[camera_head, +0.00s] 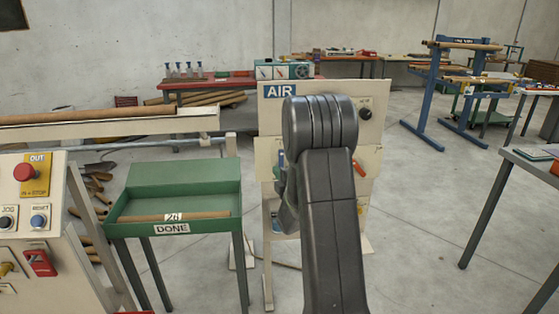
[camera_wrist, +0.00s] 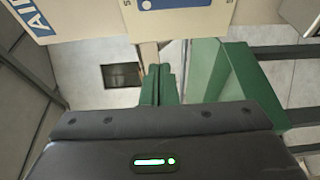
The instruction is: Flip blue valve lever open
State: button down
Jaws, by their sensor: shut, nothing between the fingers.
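The cream air panel (camera_head: 270,118) with its blue AIR sign (camera_head: 280,91) stands behind my dark arm in the head view. A small blue part (camera_head: 281,160) shows at the arm's left edge; I cannot tell if it is the valve lever. In the wrist view, the panel (camera_wrist: 100,14) is at the top, with a blue piece (camera_wrist: 165,4) cut by the frame edge; its shape and position are unclear. My gripper (camera_wrist: 160,68) has its two narrow green fingers together, empty, below and apart from the panel in the picture.
A green DONE tray (camera_head: 140,206) with a cardboard tube stands left of the panel. A grey table (camera_head: 530,165) stands at right. Open floor (camera_head: 425,215) lies between panel and table.

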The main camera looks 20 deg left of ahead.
aim_at(281, 162)
jog(key=w+a+p, duration=0.3)
jog(key=w+a, duration=0.1)
jog(key=w, duration=0.4)
jog(key=shift+w+a+p, duration=0.2)
jog(key=shift+p, duration=0.1)
jog(key=shift+d+f+b, duration=0.1)
jog(key=shift+f+b, duration=0.05)
jog(key=shift+b, duration=0.4)
